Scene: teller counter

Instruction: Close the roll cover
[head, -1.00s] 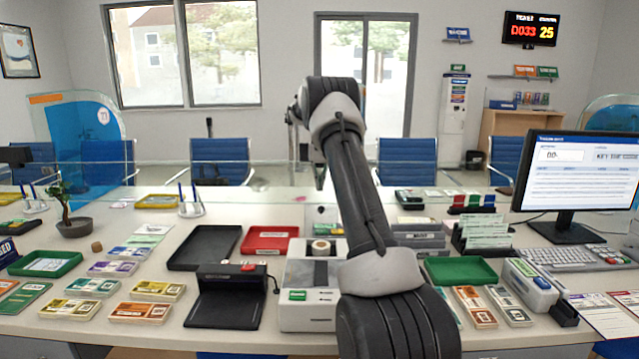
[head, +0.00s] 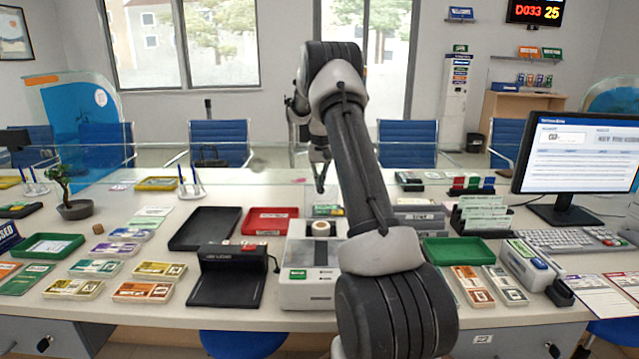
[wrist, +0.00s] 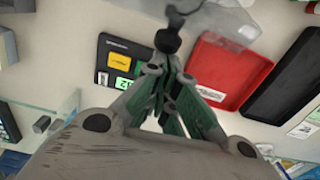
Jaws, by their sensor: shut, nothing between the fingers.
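The white printer (head: 308,290) stands at the front middle of the counter, with a paper roll (head: 320,229) showing in its top, so the roll bay looks uncovered. A clear panel (wrist: 217,22) at the top of the wrist view, overlapping the red tray, seems to be its roll cover, tilted up; its exact angle is unclear. My gripper (head: 320,186) hangs above and behind the roll, pointing down. In the wrist view my gripper (wrist: 168,42) is shut and empty, its tips near the clear panel. I cannot tell whether they touch it.
A black device with a green display (wrist: 120,62) lies behind the printer. A red tray (head: 270,222) and a black tray (head: 205,229) lie to the left, behind a black card device (head: 228,290). A green tray (head: 455,252) is at right. A glass screen runs along the back.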

